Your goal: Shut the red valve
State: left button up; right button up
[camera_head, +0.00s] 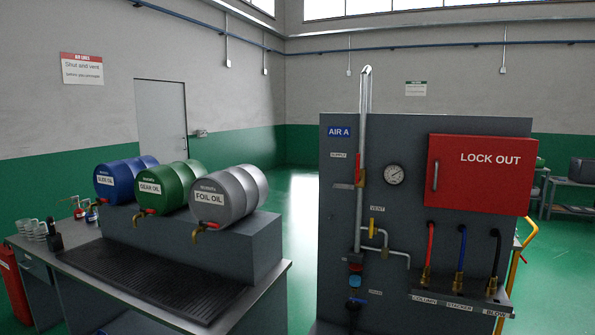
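A red valve handle (358,168) is on the vertical supply pipe (362,120) of the grey air panel (340,215), below the blue "AIR A" sign. The handle looks upright, in line with the pipe. It is small in the picture, so its exact angle is hard to tell. A yellow handle (372,228) is lower, on the branch pipe by a label that seems to read "VENT". Neither of my grippers is in view.
A round gauge (394,174) and a red "LOCK OUT" box (479,174) are right of the pipe. Coloured hoses (462,245) hang below the box. At left, a bench (275,270) carries several drums (238,195). Green floor (300,205) is clear between bench and panel.

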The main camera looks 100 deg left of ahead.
aim_at(358, 178)
jog(key=u, duration=0.8)
jog(key=k, duration=1.05)
jog(key=u, duration=1.55)
jog(key=i, duration=0.85)
jog(key=u, duration=0.5)
jog(key=i, duration=0.95)
jog(key=z, duration=0.35)
